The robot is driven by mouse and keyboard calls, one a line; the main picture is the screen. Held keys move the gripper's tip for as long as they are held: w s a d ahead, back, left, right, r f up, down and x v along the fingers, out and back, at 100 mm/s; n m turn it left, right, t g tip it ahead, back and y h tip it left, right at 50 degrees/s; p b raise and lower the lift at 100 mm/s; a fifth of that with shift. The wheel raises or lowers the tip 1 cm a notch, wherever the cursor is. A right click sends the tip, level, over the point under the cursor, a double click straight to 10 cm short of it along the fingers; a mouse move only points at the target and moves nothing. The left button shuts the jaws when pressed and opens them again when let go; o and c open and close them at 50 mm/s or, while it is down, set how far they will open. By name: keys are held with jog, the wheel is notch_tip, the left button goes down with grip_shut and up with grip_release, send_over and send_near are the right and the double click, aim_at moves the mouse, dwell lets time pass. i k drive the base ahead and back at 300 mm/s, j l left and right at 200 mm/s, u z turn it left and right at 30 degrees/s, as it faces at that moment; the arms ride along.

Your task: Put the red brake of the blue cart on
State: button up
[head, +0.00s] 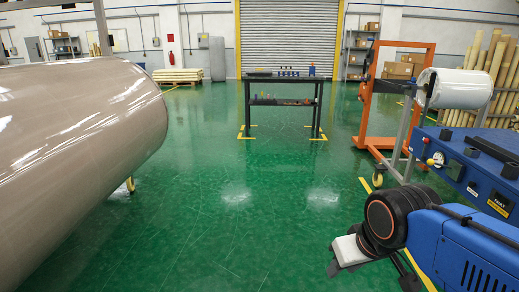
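I cannot make out a cart that is clearly the blue cart, or a red brake on one. I cannot tell whether this is the cart or whether the red part is a brake. My gripper (345,253) is low at the right, in front of and left of the blue unit, apart from it. Its white and dark end points down-left over the green floor. My wrist hides part of it, and its opening cannot be made out.
A big wrapped roll (75,140) fills the left. An orange wheeled frame (390,100) and a white roll (455,88) stand behind the blue unit. A black table (284,78) with small items stands ahead. The green floor between is clear.

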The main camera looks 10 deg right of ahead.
aim_at(426, 141)
jog(key=i+z, duration=0.4)
jog(key=i+j+z, duration=0.15)
jog(key=i+z, duration=0.25)
jog(key=i+j+z, duration=0.25)
jog(key=z, duration=0.15)
jog(key=i+j+z, duration=0.75)
jog(key=i+j, duration=0.45)
jog(key=i+j+u, duration=0.1)
jog(key=i, duration=0.3)
jog(key=i+j, duration=0.25)
jog(key=i, duration=0.15)
jog(key=u, duration=0.05)
